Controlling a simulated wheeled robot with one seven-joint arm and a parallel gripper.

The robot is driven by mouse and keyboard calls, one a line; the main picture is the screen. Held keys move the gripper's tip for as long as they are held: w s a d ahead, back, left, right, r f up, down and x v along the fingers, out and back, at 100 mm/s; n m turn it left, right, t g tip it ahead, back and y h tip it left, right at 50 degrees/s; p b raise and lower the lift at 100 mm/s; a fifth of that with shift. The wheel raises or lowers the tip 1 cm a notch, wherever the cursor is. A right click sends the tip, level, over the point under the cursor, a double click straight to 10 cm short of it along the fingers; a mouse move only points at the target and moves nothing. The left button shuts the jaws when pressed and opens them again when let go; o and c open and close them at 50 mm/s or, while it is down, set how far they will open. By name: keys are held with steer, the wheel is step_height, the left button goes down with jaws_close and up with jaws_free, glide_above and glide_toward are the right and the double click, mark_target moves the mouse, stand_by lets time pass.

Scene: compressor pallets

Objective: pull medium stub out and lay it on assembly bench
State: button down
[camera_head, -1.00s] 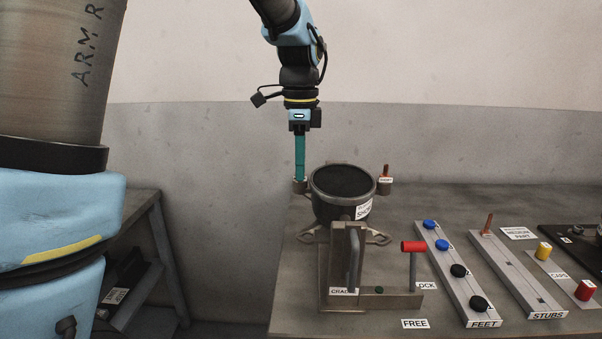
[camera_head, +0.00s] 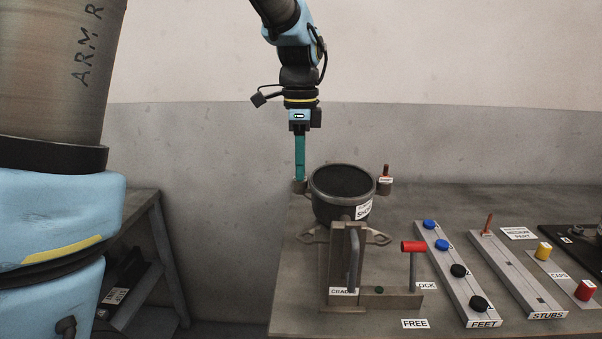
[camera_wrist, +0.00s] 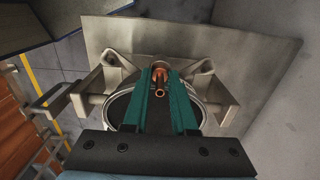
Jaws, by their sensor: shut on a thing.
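My gripper (camera_head: 299,178) points straight down at the left side of the dark compressor shell (camera_head: 342,190). Its teal fingers are shut on a copper stub, which shows between the fingertips in the wrist view (camera_wrist: 160,79). In the head view the fingers and the socket hide this stub. The fingertips are at the left socket (camera_head: 299,187) of the shell. I cannot tell whether the stub is still seated in it. Another copper stub (camera_head: 386,171) stands upright in the right socket, with a small label. The assembly bench (camera_head: 300,270) carries the shell in its cradle.
A red-handled lock lever (camera_head: 413,248) stands in front of the shell. To the right are the feet rail (camera_head: 455,285), the stubs rail (camera_head: 525,285) with one upright copper stub (camera_head: 488,224), and a caps strip (camera_head: 565,275). Bare bench lies behind the rails and at the front left.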

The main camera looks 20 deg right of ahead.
steer(key=shift+r, duration=0.2)
steer(key=shift+r+p, duration=2.7)
steer(key=shift+r, duration=0.15)
